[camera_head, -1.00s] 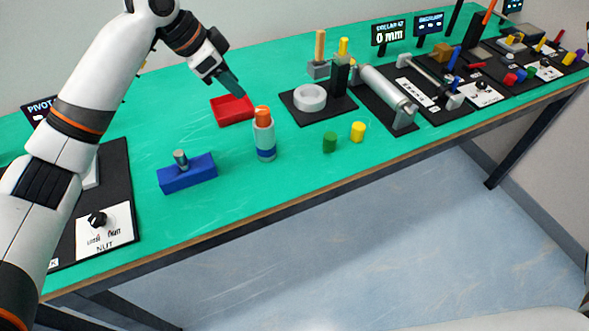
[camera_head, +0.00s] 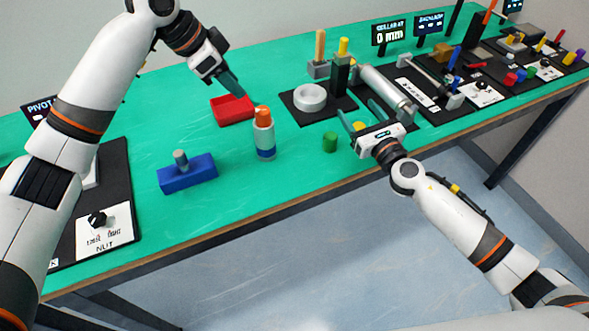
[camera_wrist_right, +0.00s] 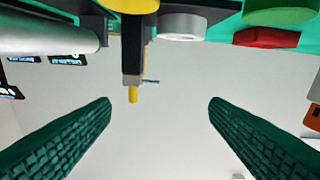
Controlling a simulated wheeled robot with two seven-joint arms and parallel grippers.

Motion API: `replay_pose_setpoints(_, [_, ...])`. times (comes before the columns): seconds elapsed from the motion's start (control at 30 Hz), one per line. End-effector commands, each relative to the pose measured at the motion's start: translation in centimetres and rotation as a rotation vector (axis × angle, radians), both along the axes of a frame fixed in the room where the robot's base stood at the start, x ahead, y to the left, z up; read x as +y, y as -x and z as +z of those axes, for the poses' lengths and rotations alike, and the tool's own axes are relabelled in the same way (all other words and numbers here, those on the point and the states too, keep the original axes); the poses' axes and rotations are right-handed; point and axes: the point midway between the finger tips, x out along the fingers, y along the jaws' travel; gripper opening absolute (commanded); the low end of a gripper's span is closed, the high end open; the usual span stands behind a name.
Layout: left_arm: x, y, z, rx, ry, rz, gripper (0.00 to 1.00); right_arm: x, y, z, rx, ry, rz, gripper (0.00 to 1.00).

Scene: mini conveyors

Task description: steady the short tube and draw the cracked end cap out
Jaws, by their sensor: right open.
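The short tube (camera_head: 264,138) is pale with a blue band near its base and stands upright on the green table. An orange end cap (camera_head: 263,114) sits in its top; no crack can be made out. My left gripper (camera_head: 243,92) points down just behind and left of the cap, near the red tray. Its fingers overlap in the picture, so its opening is unclear. My right gripper (camera_head: 361,113) is open and empty, right of the tube and apart from it. Its two spread green fingers show in the right wrist view (camera_wrist_right: 160,100).
A red tray (camera_head: 219,119) lies behind the tube. A blue block with a grey peg (camera_head: 187,178) stands to the left. A green cylinder (camera_head: 330,142) and a partly hidden yellow one (camera_head: 360,126) lie near my right gripper. A white ring (camera_head: 310,98) and fixtures are behind.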

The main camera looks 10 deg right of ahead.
Motion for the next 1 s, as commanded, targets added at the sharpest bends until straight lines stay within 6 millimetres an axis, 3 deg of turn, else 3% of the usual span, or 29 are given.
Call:
replay_pose_setpoints(0.03, [0.0,0.0,0.0,0.000,0.000,0.000,0.36,2.7,1.2,-1.4,0.019,-0.005,0.040,0.70])
replay_pose_setpoints(0.2, [0.0,0.0,0.0,0.000,0.000,0.000,0.36,10.1,5.1,-4.5,0.065,-0.018,0.155,0.70])
replay_pose_setpoints(0.33, [0.0,0.0,0.0,0.000,0.000,0.000,0.36,14.0,7.7,-5.8,0.085,-0.030,0.218,0.70])
replay_pose_setpoints(0.5, [0.0,0.0,0.0,0.000,0.000,0.000,0.36,16.6,9.5,-6.4,0.097,-0.037,0.261,0.70])
replay_pose_setpoints(0.67, [0.0,0.0,0.0,0.000,0.000,0.000,0.36,17.5,8.9,-6.5,0.099,-0.040,0.268,0.70])
replay_pose_setpoints(1.0, [0.0,0.0,0.0,0.000,0.000,0.000,0.36,20.7,3.5,-6.5,0.098,-0.041,0.266,0.70])
